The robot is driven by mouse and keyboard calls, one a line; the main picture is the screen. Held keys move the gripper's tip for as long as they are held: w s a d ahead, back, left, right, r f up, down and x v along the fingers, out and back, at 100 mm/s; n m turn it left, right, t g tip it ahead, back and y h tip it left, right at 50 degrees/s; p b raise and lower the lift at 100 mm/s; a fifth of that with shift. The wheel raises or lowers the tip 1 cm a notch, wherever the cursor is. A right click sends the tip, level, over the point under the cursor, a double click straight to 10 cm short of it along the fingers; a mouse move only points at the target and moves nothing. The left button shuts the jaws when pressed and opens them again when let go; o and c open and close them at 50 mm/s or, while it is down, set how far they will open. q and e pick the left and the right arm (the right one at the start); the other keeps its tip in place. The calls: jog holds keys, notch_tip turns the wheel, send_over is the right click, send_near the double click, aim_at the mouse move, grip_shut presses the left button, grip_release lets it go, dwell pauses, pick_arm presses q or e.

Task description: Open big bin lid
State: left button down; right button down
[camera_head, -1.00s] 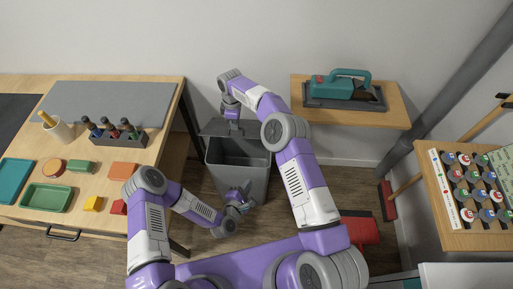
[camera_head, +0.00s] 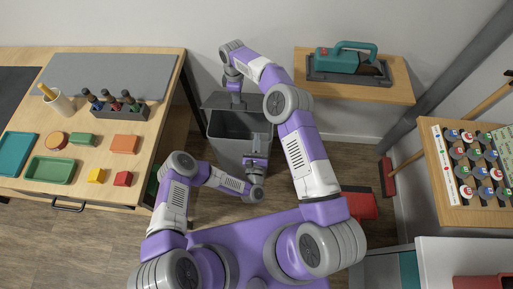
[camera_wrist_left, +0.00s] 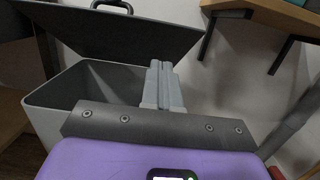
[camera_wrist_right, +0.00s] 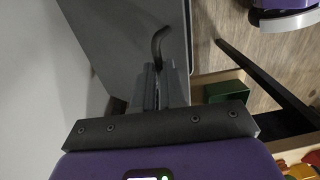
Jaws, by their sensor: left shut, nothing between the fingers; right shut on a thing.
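The big grey bin (camera_head: 228,149) stands on the floor between the workbench and the wall, its dark inside visible. Its lid (camera_head: 215,100) is raised and tilted up toward the wall; it also shows in the left wrist view (camera_wrist_left: 120,38). My right gripper (camera_head: 236,98) is at the lid's upper edge, shut on the curved dark lid handle (camera_wrist_right: 158,42). My left gripper (camera_head: 256,160) is by the bin's front right side, shut and empty; its fingers (camera_wrist_left: 160,75) show together beside the opening. I cannot tell whether they touch the bin.
A workbench (camera_head: 120,62) with blocks, trays and bottles is left of the bin. A small wooden shelf (camera_head: 401,92) with a teal tool (camera_head: 345,60) is right of it. A red object (camera_head: 362,205) lies on the floor to the right.

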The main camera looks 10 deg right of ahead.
jog(key=shift+w+d+f, duration=0.25)
jog(key=shift+d+f, duration=0.05)
jog(key=shift+d, duration=0.1)
pick_arm(q)
jog(key=w+d+r, duration=0.2)
jog(key=w+r, duration=0.1)
jog(key=w, duration=0.3)
jog(key=shift+r, duration=0.4)
jog(key=shift+w+d+r+g, duration=0.1)
jog(key=shift+w+r+g, duration=0.2)
jog(key=shift+w+r, duration=0.35)
jog(key=shift+s+r, duration=0.1)
jog(key=shift+s, duration=0.05)
pick_arm(e)
jog(key=c, duration=1.2)
grip_release()
jog(key=shift+w+a+f, duration=0.1)
jog(key=shift+w+f, duration=0.05)
jog(key=shift+f, duration=0.05)
pick_arm(q)
jog(key=shift+f, duration=0.2)
pick_arm(e)
jog(key=shift+r, duration=0.15)
